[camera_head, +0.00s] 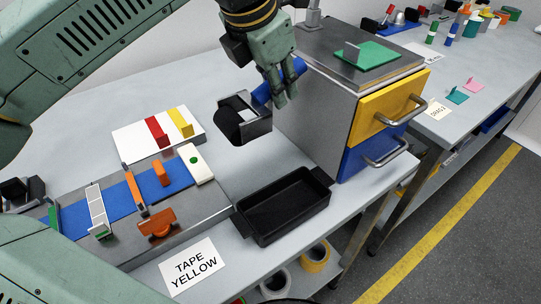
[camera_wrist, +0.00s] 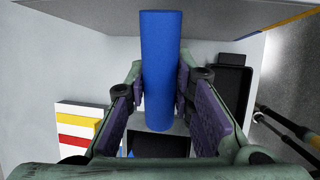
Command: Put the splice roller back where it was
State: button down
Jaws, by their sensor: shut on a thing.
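The splice roller, a blue cylinder (camera_head: 262,95), is held across my gripper (camera_head: 284,88) in the head view. Its other end shows to the right of the fingers. In the wrist view the roller (camera_wrist: 162,60) stands lengthwise between the purple pads of my gripper (camera_wrist: 160,88), which is shut on it. A black and grey open cradle (camera_head: 243,120) stands on the table just left of and below the roller. Part of a dark opening (camera_wrist: 160,146) shows beyond the roller in the wrist view. I cannot tell whether roller and cradle touch.
A grey cabinet (camera_head: 310,110) with yellow and blue drawers stands close to the right of my gripper. An empty black tray (camera_head: 284,205) lies in front. A white board (camera_head: 158,134) with red and yellow blocks and a splicing bench (camera_head: 190,215) are to the left.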

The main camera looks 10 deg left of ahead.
aim_at(260, 106)
notch_tip(260, 106, down, 12)
jog(key=b, duration=0.6)
jog(key=shift+r, duration=0.2)
jog(key=shift+f, duration=0.1)
jog(key=shift+f+b, duration=0.15)
jog(key=shift+b, duration=0.25)
jog(key=c, duration=1.4)
grip_release()
jog(key=shift+s+r+p, duration=0.1)
jog(key=shift+r+p, duration=0.2)
jog(key=shift+r, duration=0.25)
jog(key=v, duration=1)
jog(key=shift+s+a+r, duration=0.1)
jog(key=shift+s+r, duration=0.1)
jog(key=shift+r, duration=0.1)
jog(key=shift+s+r, duration=0.15)
jog(key=shift+r, duration=0.2)
